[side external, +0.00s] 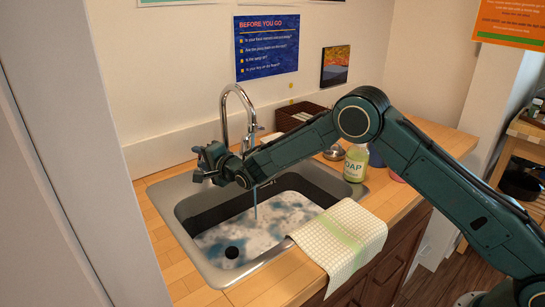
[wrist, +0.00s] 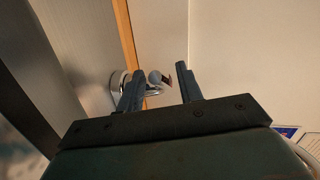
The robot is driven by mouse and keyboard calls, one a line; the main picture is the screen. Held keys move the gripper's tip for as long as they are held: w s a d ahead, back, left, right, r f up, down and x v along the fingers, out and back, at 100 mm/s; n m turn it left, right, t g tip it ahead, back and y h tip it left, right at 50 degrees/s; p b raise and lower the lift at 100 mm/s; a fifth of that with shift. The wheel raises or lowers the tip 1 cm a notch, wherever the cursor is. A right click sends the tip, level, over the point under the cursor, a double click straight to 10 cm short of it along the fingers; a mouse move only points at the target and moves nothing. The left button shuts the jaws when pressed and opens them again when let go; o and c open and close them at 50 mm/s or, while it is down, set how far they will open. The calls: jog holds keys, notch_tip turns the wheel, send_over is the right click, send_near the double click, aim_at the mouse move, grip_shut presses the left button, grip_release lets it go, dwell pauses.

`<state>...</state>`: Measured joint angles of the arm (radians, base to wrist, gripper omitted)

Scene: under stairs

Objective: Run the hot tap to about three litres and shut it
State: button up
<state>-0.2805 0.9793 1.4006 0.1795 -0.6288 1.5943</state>
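The chrome tap (side external: 226,108) arches over the sink (side external: 180,225), and a thin stream of water (side external: 255,205) falls below it. The water in the sink (side external: 265,225) has white foam and bluish patches. My gripper (side external: 203,160) is at the sink's back left, left of the tap's neck. In the wrist view my gripper (wrist: 160,70) is open, with its two fingers apart. A chrome tap handle (wrist: 158,78) shows in the gap between them, nearer the left finger, which hides part of it. I cannot tell whether a finger touches it.
A checked cloth (side external: 345,240) hangs over the sink's front right edge. A soap bottle (side external: 356,163) stands right of the sink, and a brown basket (side external: 300,115) is behind. A round black thing (side external: 231,252) shows in the foamy water. The wall is close behind the tap.

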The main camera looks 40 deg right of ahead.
jog(key=shift+w, duration=0.1)
grip_shut()
jog(key=shift+w+a+m+h, duration=0.1)
jog(key=shift+a+m+h, duration=0.2)
jog(key=shift+m+h, duration=0.15)
jog(key=shift+w+a+m+h, duration=0.2)
jog(key=shift+m+h, duration=0.15)
jog(key=shift+h, duration=0.2)
jog(key=shift+w+a+m+h, duration=0.15)
jog(key=shift+m+h, duration=0.15)
jog(key=shift+h, duration=0.2)
jog(key=shift+w+a+m+h, duration=0.2)
jog(key=shift+m+h, duration=0.35)
jog(key=shift+h, duration=0.3)
jog(key=shift+w+a+m+h, duration=0.15)
jog(key=shift+m+h, duration=0.4)
jog(key=shift+h, duration=0.3)
jog(key=shift+w+a+m+g+h, duration=0.1)
jog(key=shift+w+m+g+h, duration=0.15)
jog(key=shift+m+h, duration=0.25)
jog(key=shift+w+m+g+h, duration=0.1)
jog(key=shift+m+g+h, duration=0.15)
jog(key=shift+m+h, duration=0.2)
grip_release()
